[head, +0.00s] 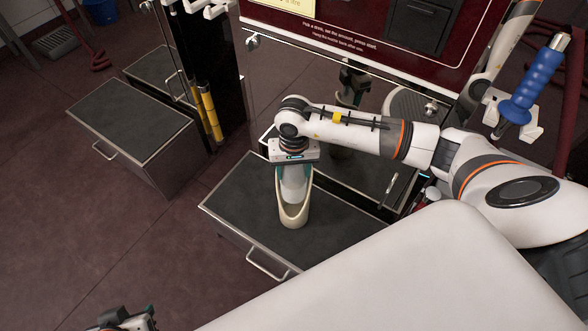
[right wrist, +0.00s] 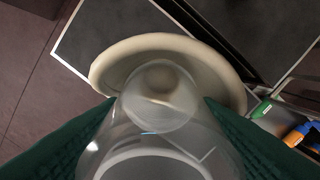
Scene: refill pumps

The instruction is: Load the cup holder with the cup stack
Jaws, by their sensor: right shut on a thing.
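The cup holder (head: 293,218) is a cream, rounded upright holder with an open front, standing on the dark-topped step in the middle of the head view. The clear cup stack (head: 293,185) hangs upright below my right gripper (head: 293,168), in line with the holder's opening. The right gripper is shut on the stack. In the right wrist view the green fingers press both sides of the clear cup stack (right wrist: 160,115), and its lower end overlaps the holder's mouth (right wrist: 110,62). How deep it sits is unclear. My left gripper (head: 128,320) shows only partly at the bottom edge.
The dark-topped step (head: 245,205) has a metal front handle. A similar step (head: 130,120) stands at the left. A maroon machine panel (head: 350,25) rises behind. A blue-handled nozzle (head: 535,85) is at the upper right. Open floor lies at the lower left.

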